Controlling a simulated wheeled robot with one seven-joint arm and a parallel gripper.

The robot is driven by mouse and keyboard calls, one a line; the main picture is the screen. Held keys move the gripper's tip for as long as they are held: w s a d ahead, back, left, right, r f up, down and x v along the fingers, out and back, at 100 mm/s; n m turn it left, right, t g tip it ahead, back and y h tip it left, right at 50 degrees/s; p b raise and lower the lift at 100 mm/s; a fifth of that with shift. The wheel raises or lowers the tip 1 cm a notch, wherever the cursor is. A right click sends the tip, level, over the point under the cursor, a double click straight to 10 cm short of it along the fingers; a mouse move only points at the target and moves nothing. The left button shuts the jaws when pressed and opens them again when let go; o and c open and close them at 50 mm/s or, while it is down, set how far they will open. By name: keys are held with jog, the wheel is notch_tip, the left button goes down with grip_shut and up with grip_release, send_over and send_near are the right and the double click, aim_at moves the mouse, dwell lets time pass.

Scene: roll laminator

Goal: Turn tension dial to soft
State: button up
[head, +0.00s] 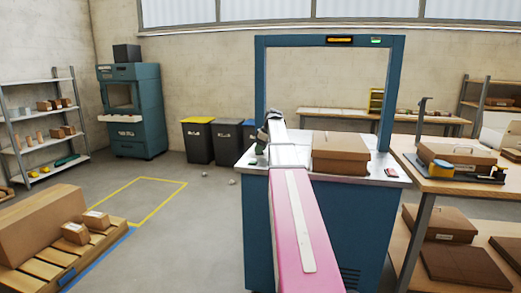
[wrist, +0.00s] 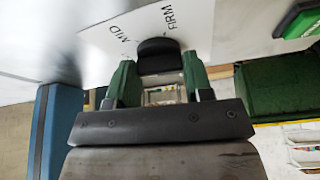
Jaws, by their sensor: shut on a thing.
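The tension dial (wrist: 158,48) is a black round knob on a pale panel in the wrist view. The words MID and FIRM are printed beside it; no SOFT mark shows. My gripper (wrist: 159,62) has its two green-sided fingers on either side of the dial and is shut on it. The fingers and dial rim hide the contact, and I cannot make out a pointer. In the head view the blue machine (head: 228,205) with a tall arch stands ahead, and my arm reaches to its left side. The dial is hidden there.
A brown box (head: 340,153) lies on the machine's top, right of my arm. A wooden workbench (head: 445,186) stands close on the right. Bins (head: 198,142) stand behind at left. A loaded pallet (head: 95,250) is at lower left; the floor between is mostly clear.

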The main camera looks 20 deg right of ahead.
jog(key=shift+n+g, duration=0.3)
jog(key=shift+n, duration=0.4)
jog(key=o, duration=0.9)
jog(key=v, duration=1.1)
jog(key=shift+w+d, duration=0.1)
jog(key=shift+d, duration=0.1)
